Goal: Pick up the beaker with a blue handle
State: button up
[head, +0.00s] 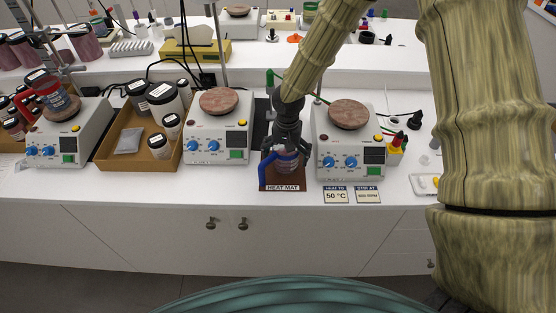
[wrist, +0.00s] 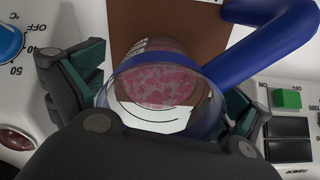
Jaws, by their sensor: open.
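The beaker with a blue handle (head: 287,161) stands on the brown heat mat (head: 298,184) between two hotplates. Its blue handle points to the front left in the head view. In the wrist view I look down into the clear beaker (wrist: 160,85), which has a blue band and mottled pink contents. Its blue handle (wrist: 262,48) reaches to the upper right there. My gripper (head: 286,150) points down over the beaker. Its fingers are open, one on each side of the beaker; I cannot tell whether either touches it. The gripper hides the beaker's upper part in the head view.
White hotplates stand close on the left (head: 218,140) and right (head: 349,150) of the mat. A red-handled beaker (head: 50,97) sits on the far-left hotplate. A cardboard tray (head: 108,150) holds several jars. The bench front is mostly clear.

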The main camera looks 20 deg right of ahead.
jog(key=shift+s, duration=0.1)
jog(key=c, duration=1.3)
jog(key=shift+r, duration=0.1)
